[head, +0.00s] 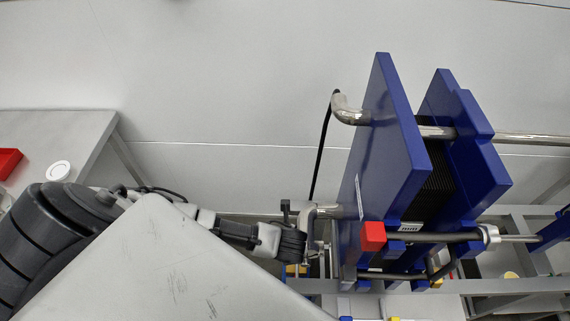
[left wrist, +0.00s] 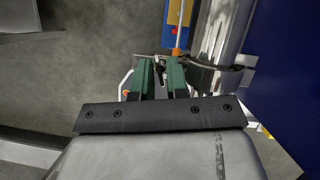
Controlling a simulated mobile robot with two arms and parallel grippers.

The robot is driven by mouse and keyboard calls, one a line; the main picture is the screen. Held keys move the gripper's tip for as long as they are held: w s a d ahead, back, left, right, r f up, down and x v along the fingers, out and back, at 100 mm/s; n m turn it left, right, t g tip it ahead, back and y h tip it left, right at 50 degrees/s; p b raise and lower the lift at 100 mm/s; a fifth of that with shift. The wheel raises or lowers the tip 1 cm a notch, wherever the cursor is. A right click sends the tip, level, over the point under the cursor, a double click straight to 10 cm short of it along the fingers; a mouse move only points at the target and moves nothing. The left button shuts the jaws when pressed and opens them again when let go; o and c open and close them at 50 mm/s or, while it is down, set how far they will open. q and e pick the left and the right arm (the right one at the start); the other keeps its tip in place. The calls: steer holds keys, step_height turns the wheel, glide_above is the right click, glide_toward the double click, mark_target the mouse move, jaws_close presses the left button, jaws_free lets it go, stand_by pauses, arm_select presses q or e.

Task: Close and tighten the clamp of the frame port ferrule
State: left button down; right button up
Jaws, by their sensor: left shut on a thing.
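The frame port is a short steel pipe stub (head: 330,211) on the left face of the blue plate frame. A steel clamp (head: 312,222) sits at its outer end; in the left wrist view a ring-like steel part (left wrist: 218,78) shows at the pipe's (left wrist: 222,35) near end. My left gripper (head: 302,243) is at the clamp's lower left side. In the left wrist view its green fingers (left wrist: 158,72) are close together on a small metal piece at the clamp, apparently its nut. The fingers hide most of it, so I cannot tell how tight the clamp is. My right gripper is not in view.
The blue plate frame (head: 382,140) stands close to the right of the gripper. A bent steel pipe (head: 348,111) with a thin black hose (head: 322,145) is above. A red block (head: 373,236) sits on the frame's front. A grey table (head: 60,125) is at the left.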

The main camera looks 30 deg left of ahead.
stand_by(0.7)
arm_select(q)
steer(key=c, duration=1.3)
jaws_free()
